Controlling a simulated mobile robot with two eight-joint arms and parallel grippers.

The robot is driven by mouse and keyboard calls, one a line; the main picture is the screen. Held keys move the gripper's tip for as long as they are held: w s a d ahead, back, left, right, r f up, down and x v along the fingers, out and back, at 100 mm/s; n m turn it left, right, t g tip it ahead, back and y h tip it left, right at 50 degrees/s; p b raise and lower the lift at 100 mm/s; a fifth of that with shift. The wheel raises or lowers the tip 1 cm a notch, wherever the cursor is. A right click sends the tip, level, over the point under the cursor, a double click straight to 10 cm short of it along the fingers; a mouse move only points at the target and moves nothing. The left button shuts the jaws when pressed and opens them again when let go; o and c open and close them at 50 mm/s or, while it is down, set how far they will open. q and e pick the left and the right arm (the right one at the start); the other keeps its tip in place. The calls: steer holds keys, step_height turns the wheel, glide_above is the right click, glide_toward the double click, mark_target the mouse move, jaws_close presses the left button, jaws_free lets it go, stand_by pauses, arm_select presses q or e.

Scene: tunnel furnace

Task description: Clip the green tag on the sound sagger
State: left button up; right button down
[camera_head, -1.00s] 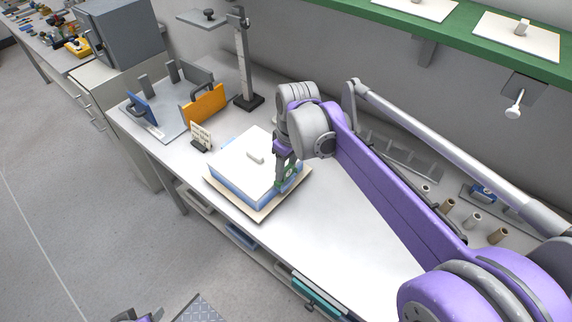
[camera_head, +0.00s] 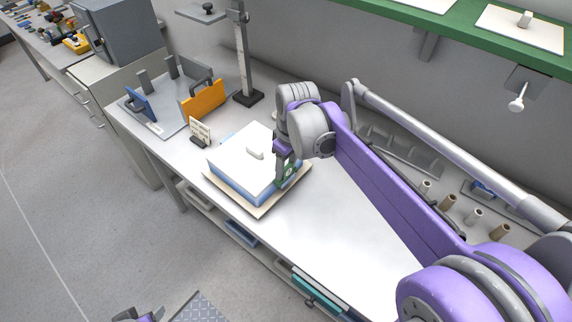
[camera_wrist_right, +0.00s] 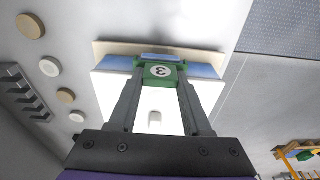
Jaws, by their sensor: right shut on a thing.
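The sagger is a blue square box (camera_head: 228,182) with a white lid (camera_head: 240,150) and a small knob on top. It sits on a cream board on the bench. My right gripper (camera_head: 284,180) points down at the sagger's right side. It is shut on the green tag (camera_head: 291,170), which is against or very near the blue wall; contact is unclear. In the right wrist view the tag (camera_wrist_right: 160,73) shows a number between the fingertips, at the edge of the lid (camera_wrist_right: 155,105). A sliver at the bottom edge of the head view may be my left gripper (camera_head: 136,316); its fingers are unclear.
A small sign (camera_head: 200,130) stands left of the sagger. Beyond it are a grey tray with an orange plate (camera_head: 205,101) and a black-based stand (camera_head: 248,97). Several small cylinders (camera_head: 449,201) stand at the right. A green shelf (camera_head: 470,32) overhangs the back. The front bench is clear.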

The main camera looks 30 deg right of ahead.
steer(key=shift+f+b, duration=0.3)
steer(key=shift+f, duration=0.3)
steer(key=shift+c, duration=1.3)
jaws_free()
steer(key=shift+r, duration=0.1)
step_height(320, 180, up, 11)
steer(key=s, duration=0.1)
steer(key=shift+s+d+f+p, duration=0.15)
steer(key=shift+d+f+p, duration=0.05)
steer(key=shift+p, duration=0.25)
